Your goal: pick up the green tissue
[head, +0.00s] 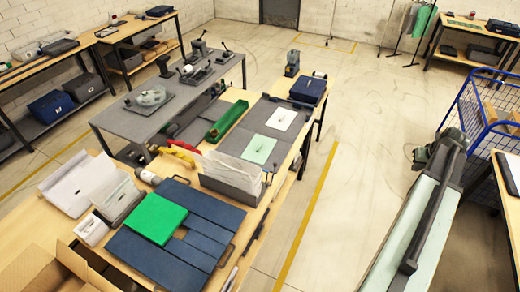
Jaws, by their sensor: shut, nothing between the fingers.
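A bright green, flat, square piece (155,218), which looks like the green tissue, lies on dark blue flat panels (192,250) at the near end of the wooden table. Its top is uncovered. A paler green sheet (259,149) lies on a grey mat farther along the same table, beside a white sheet (281,119). A small dark item sits on each of these two sheets.
A grey bin of white sheets (231,172) stands right behind the green piece. White packets (85,185) lie to its left, and an open cardboard box (45,270) is at near left. A green tray (227,121) lies farther back. Floor right of the table (335,200) is clear.

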